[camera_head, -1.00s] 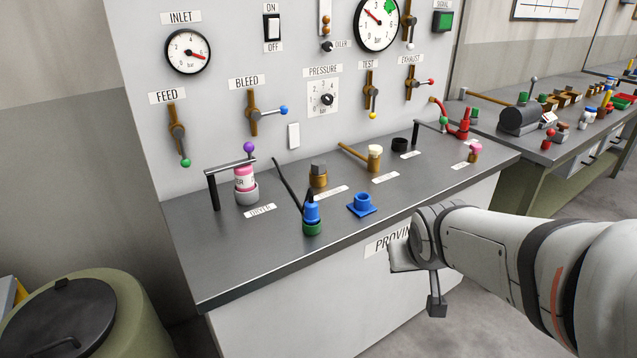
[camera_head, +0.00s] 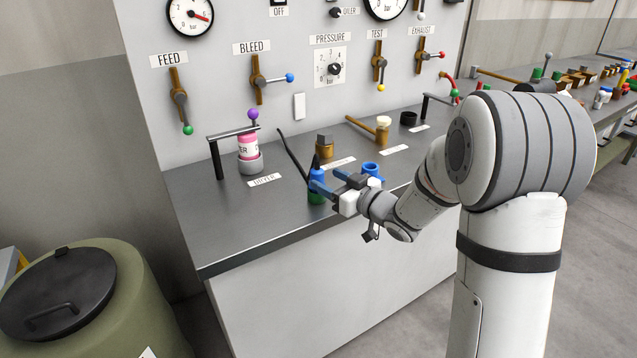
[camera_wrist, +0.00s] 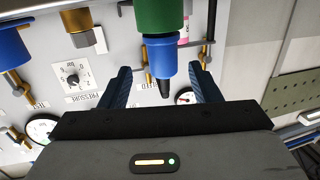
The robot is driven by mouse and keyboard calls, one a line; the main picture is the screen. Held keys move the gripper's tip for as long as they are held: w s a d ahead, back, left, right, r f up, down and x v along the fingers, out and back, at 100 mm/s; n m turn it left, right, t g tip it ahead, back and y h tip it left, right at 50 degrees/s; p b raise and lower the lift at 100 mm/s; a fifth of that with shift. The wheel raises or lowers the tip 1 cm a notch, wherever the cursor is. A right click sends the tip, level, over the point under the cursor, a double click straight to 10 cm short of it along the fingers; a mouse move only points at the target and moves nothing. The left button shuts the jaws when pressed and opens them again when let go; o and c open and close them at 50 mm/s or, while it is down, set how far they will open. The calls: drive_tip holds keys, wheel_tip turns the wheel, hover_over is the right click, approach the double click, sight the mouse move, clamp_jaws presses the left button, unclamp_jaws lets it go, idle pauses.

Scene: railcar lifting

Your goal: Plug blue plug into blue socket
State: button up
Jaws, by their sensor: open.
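The blue plug (camera_head: 317,178) stands upright in a green holder (camera_head: 316,198) near the front edge of the bench, with a black cable rising behind it. In the wrist view the plug (camera_wrist: 159,57) hangs upside down from the green holder (camera_wrist: 158,14), between my finger tips. My gripper (camera_head: 328,183) is open, with its fingers on either side of the plug; whether they touch it I cannot tell. The blue socket (camera_head: 371,169) sits just right of the plug, partly hidden behind my gripper. It also shows at the left of the wrist view (camera_wrist: 10,50).
A brass fitting (camera_head: 324,147) stands behind the plug. A pink bottle (camera_head: 248,147) in a grey cup and a black rail handle (camera_head: 217,160) are to the left. The panel with valves and gauges rises behind. The bench's left front is clear.

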sight(312, 173)
drive_tip(key=x, duration=0.6)
drive_tip(key=shift+a+f, duration=0.1)
drive_tip(key=shift+a, duration=0.25)
drive_tip(key=c, duration=1.1)
